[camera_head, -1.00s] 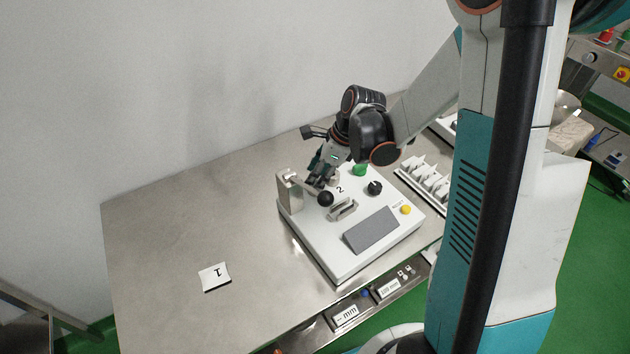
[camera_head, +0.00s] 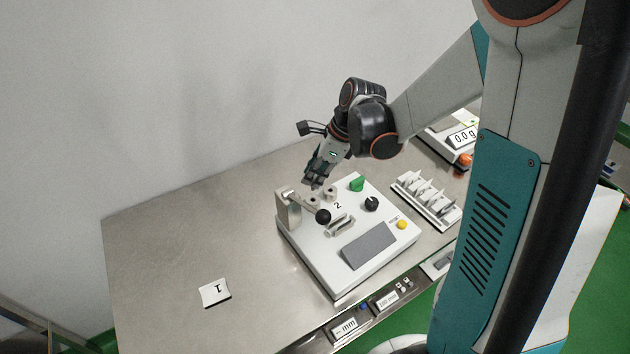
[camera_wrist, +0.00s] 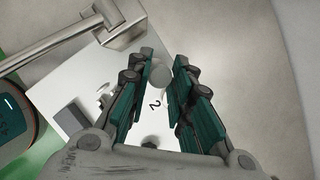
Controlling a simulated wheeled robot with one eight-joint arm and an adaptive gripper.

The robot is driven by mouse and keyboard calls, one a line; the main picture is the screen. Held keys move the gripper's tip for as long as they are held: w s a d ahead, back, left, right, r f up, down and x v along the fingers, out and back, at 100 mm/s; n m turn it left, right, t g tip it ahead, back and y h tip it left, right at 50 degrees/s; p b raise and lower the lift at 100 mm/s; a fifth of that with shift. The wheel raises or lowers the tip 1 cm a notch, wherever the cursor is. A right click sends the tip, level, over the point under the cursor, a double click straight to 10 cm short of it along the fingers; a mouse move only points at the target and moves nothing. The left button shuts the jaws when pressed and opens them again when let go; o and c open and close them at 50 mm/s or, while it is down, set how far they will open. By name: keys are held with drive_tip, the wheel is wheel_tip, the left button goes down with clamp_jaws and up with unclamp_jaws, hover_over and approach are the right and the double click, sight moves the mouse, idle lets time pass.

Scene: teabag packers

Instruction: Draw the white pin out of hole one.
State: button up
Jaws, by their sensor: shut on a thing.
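My gripper (camera_head: 313,181) is over the back of the white device (camera_head: 318,262). In the wrist view my gripper (camera_wrist: 163,62) is shut on a pale, round-ended thing that appears to be the white pin (camera_wrist: 160,76). Short grey round posts (camera_head: 330,194) stand on the device just below my gripper, near the printed "2". I cannot clearly see hole one or whether the pin's lower end is still in it.
A metal bracket (camera_head: 288,210) with a black-knobbed lever (camera_head: 323,217) stands at the device's left back. A green part (camera_head: 357,184), black knob (camera_head: 372,204) and yellow button (camera_head: 402,225) are on top. A card marked 1 (camera_head: 215,292) lies left; a white rack (camera_head: 428,199) stands right.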

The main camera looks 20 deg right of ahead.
sight(315, 176)
wheel_tip(315, 176, up, 13)
drive_tip(key=p, duration=0.3)
drive_tip(key=shift+r+p, duration=0.2)
drive_tip(key=shift+p, duration=0.2)
